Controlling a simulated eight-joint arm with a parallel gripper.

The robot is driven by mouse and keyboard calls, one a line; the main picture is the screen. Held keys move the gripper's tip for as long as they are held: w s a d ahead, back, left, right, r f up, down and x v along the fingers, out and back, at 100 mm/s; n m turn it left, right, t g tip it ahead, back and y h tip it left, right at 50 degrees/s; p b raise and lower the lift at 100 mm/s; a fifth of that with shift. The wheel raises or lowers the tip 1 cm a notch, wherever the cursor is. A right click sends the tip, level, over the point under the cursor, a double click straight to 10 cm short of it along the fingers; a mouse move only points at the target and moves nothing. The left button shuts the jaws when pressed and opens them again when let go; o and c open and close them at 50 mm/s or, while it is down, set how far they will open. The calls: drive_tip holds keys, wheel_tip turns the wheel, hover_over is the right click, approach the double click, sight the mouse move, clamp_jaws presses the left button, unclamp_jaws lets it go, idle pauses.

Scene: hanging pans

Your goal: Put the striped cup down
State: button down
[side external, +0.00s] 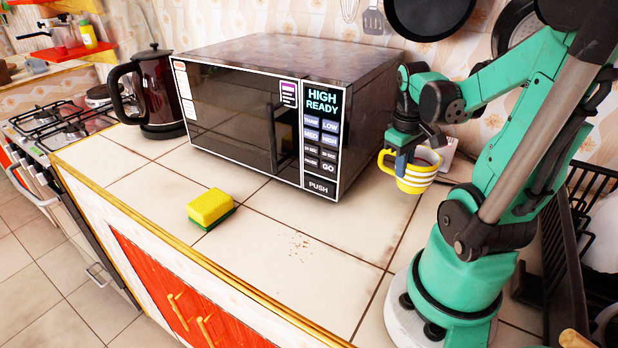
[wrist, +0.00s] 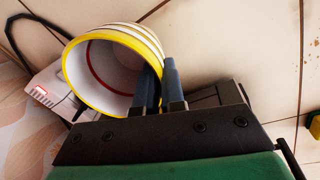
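The striped cup (side external: 418,178), yellow and white, is to the right of the microwave in the side view. It also shows in the wrist view (wrist: 105,68), its open mouth toward the camera and white inside with a red ring. My gripper (side external: 401,158) is shut on its wall, with one blue-grey finger inside the cup and one outside, as the wrist view shows (wrist: 161,75). The cup looks slightly tilted in the side view. I cannot tell whether its base touches the tiled counter (side external: 330,232).
The microwave (side external: 240,110) stands just left of my gripper. A white device (side external: 446,152) with a cable sits behind the cup. A yellow and green sponge (side external: 210,207) and some crumbs (side external: 300,243) lie on the front counter. A dark rack (side external: 570,250) is at right. Pans hang above.

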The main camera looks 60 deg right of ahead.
drive_tip(key=shift+f, duration=2)
drive_tip(key=c, duration=1)
unclamp_jaws()
drive_tip(key=shift+f, duration=0.1)
wheel_tip(320, 180, up, 12)
drive_tip(key=a, duration=0.2)
drive_tip(key=w+a+n+t, duration=0.1)
drive_tip(key=w+a+t, duration=0.1)
drive_tip(key=w+a, duration=0.2)
drive_tip(key=w+a+f+n+t+y, duration=0.1)
drive_tip(key=w+a+n+t, duration=0.1)
drive_tip(key=a, duration=0.6)
drive_tip(key=w+a+f+n+t, duration=0.1)
drive_tip(key=w+a+t, duration=0.2)
drive_tip(key=w+a, duration=0.3)
drive_tip(key=shift+w+n+t, duration=0.3)
drive_tip(key=shift+w+t, duration=0.1)
